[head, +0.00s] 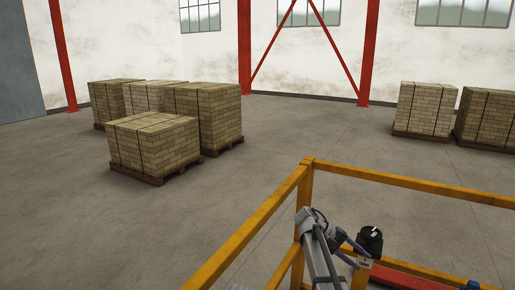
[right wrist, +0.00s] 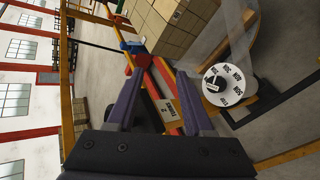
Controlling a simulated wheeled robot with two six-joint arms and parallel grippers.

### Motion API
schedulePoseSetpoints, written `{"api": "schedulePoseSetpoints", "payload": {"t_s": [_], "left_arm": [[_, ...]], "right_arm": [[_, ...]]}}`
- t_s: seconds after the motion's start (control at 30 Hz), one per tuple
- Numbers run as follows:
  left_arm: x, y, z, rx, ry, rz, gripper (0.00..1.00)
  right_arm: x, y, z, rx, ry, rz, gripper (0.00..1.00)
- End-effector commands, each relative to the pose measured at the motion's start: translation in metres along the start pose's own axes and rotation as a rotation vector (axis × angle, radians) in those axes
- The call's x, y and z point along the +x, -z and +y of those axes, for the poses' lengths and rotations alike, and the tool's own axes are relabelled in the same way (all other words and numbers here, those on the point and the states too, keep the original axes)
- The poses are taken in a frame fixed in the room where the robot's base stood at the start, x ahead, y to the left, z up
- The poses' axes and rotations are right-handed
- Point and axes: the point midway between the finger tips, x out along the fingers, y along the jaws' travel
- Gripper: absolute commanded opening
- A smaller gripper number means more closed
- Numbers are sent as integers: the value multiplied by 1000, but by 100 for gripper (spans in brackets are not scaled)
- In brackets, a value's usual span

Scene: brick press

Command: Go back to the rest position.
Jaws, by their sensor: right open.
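My right gripper (right wrist: 160,75) is open in the right wrist view, with its two purple fingers spread apart and nothing held between them. In the head view the right gripper (head: 354,251) is low at the right, inside the yellow railing and close to a black knob (head: 371,238). A white dial (right wrist: 230,84) with dark lettering and a dark knob at its middle shows right of the fingers in the right wrist view, apart from them. A small label plate (right wrist: 169,108) shows between the fingers. My left gripper is in neither view.
A yellow railing (head: 400,181) surrounds the arm's area, and a red bar (head: 415,281) lies inside it. Strapped brick stacks on pallets (head: 152,145) stand at the left; more brick stacks (head: 426,108) stand at the right. The concrete floor (head: 290,135) between them is clear.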

Motion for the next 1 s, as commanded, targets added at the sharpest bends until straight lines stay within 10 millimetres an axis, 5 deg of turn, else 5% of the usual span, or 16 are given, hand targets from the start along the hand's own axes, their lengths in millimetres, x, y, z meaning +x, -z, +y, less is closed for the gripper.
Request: {"api": "schedulePoseSetpoints", "payload": {"t_s": [0.17,0.4,0.5,0.7,1.0], "left_arm": [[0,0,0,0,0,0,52],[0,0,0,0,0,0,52],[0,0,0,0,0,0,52],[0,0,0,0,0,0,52],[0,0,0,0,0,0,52]], "right_arm": [[-18,-52,-71,-64,153,124,52],[-56,-153,-192,-188,472,319,52],[-71,-191,-228,-232,589,371,52],[-89,-238,-267,-286,736,419,52],[-95,-246,-275,-296,771,428,52]]}}
